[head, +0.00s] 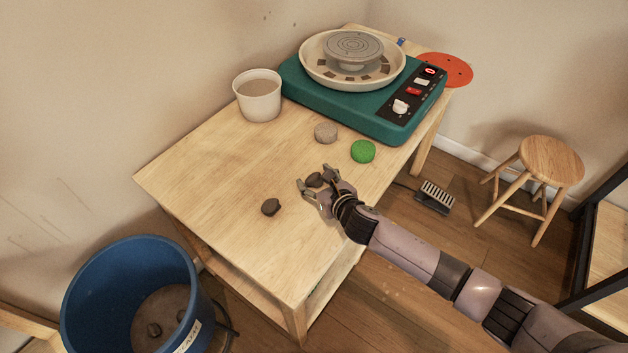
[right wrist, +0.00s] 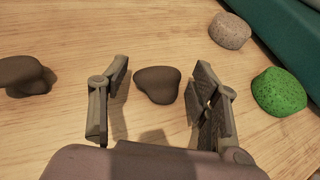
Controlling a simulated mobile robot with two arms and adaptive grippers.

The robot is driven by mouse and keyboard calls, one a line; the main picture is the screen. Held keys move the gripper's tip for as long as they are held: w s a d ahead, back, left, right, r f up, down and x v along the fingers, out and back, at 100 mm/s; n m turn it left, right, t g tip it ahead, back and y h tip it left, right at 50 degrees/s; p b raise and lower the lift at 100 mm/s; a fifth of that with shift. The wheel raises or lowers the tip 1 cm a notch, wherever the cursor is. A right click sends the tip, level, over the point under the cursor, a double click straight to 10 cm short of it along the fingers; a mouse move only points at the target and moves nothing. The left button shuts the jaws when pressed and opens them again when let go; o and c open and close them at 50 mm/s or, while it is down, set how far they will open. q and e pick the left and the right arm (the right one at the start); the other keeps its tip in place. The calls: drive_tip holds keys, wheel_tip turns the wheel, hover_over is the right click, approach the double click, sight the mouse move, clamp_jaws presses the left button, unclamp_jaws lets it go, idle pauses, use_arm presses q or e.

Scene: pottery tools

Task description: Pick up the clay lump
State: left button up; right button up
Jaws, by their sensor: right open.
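A dark brown clay lump (head: 314,180) lies on the wooden table. In the right wrist view this clay lump (right wrist: 158,84) sits just beyond and between the fingers. My right gripper (head: 318,187) is open over it, and both fingers (right wrist: 162,100) show apart with nothing held. A second dark lump (head: 271,207) lies on the table to the left; it also shows at the left edge of the right wrist view (right wrist: 24,76). My left gripper is in neither view.
A speckled grey lump (head: 326,132) and a green lump (head: 363,151) lie close behind the gripper. A teal pottery wheel (head: 345,103) and a white bucket (head: 258,98) stand farther back. A blue bin (head: 88,290) stands on the floor at left. The table's left part is clear.

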drive_tip(key=c, duration=1.2)
